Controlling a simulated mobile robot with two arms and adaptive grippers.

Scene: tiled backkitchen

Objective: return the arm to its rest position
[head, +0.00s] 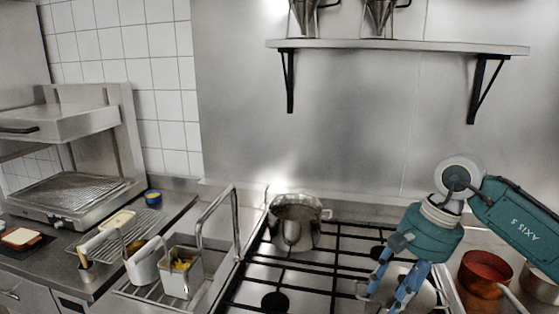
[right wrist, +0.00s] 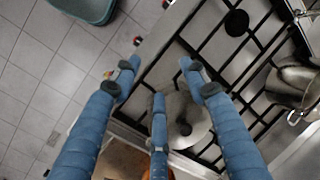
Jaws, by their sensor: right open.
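My right arm (head: 515,220) comes in from the right in the head view, over the stove's right side. Its teal and blue gripper (head: 393,285) points down over a round metal lid or pan (head: 425,298), which it partly hides. In the right wrist view the blue fingers of the gripper (right wrist: 158,78) are spread apart, with nothing between them. A grey round lid with a dark knob (right wrist: 197,128) shows below and behind the fingers. I cannot tell how high the fingertips are above it. My left gripper is not in view.
A steel pot (head: 296,222) stands on the back left of the stove grate (head: 335,262). A copper pan (head: 486,268) stands close to the right of my gripper. A wall shelf (head: 400,46) hangs above. A fryer basket (head: 182,272) is at left.

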